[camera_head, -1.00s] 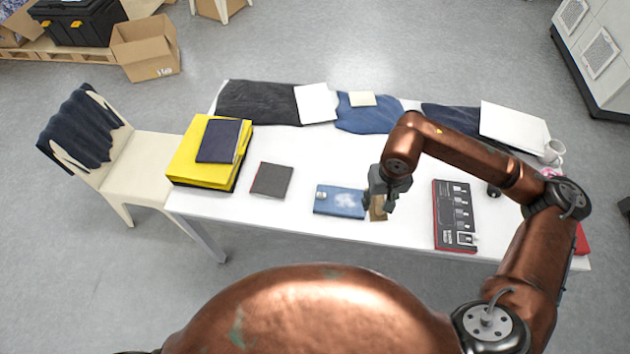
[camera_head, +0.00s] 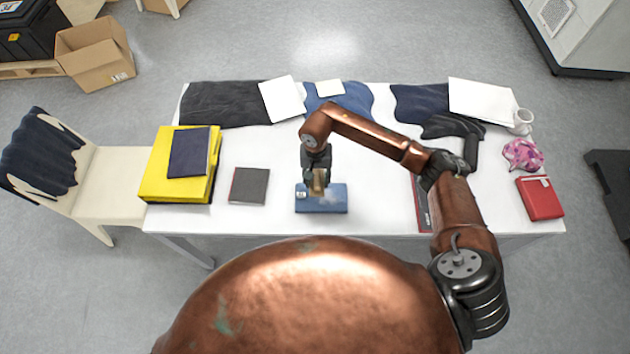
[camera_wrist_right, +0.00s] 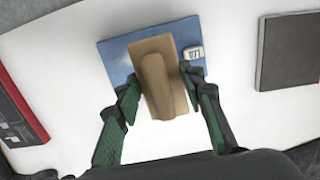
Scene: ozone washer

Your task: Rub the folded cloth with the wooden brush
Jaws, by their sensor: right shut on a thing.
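The folded blue cloth (camera_head: 310,203) lies on the white table near its front edge, with a small white tag on its left part. My right gripper (camera_head: 317,175) is above it, shut on the wooden brush (camera_head: 319,182). In the right wrist view the brush (camera_wrist_right: 155,75) sits between the green-padded fingers (camera_wrist_right: 163,95) and covers the middle of the blue cloth (camera_wrist_right: 115,58). Whether the brush touches the cloth is hard to tell. My left gripper is not in view.
A dark grey notebook (camera_head: 249,186) lies left of the cloth, and a yellow stack (camera_head: 153,178) is farther left. A dark panel with red edges (camera_head: 423,205) is partly hidden by my right arm. Dark garments (camera_head: 222,104) lie along the back. A red box (camera_head: 540,197) sits at right.

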